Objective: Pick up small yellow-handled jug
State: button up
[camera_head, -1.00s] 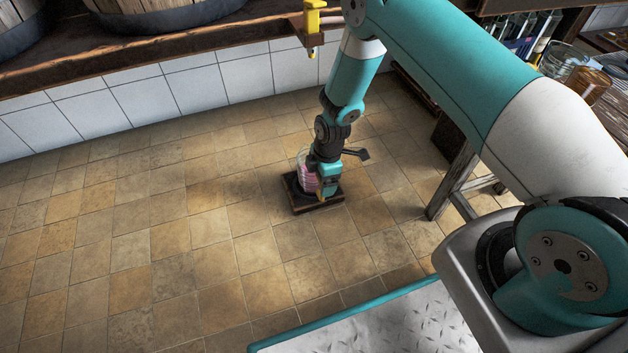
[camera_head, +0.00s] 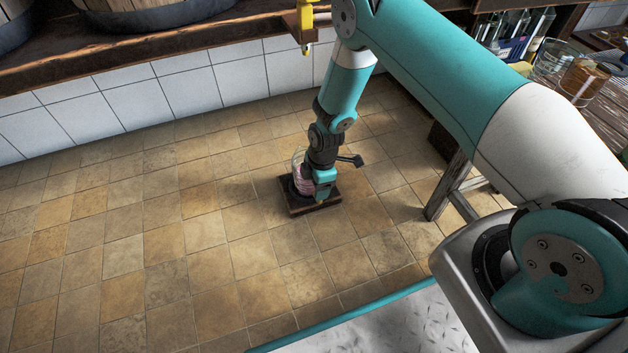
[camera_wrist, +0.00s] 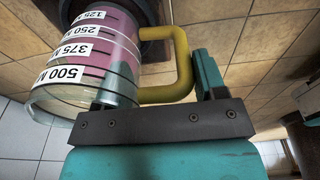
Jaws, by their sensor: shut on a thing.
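The small jug (camera_head: 301,183) is clear with pink contents. In the head view it is at the dark wooden block on the floor, partly hidden by my gripper (camera_head: 318,190). In the wrist view the jug (camera_wrist: 85,60) shows black measure marks up to 500 on white labels, and its open rim points to the lower left. Its yellow handle (camera_wrist: 182,65) lies between the fingers of my gripper (camera_wrist: 165,78), which is shut on it. I cannot tell whether the jug's base touches the block.
The dark wooden block (camera_head: 312,207) sits on the tiled floor (camera_head: 150,240), which is clear to the left. A wooden table leg (camera_head: 449,188) stands to the right. A wooden ledge (camera_head: 150,50) with barrels runs along the back. Glassware (camera_head: 548,58) stands at the upper right.

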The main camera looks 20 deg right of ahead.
jog(key=shift+r, duration=0.1)
jog(key=shift+r+p, duration=3)
jog(key=shift+r, duration=1.85)
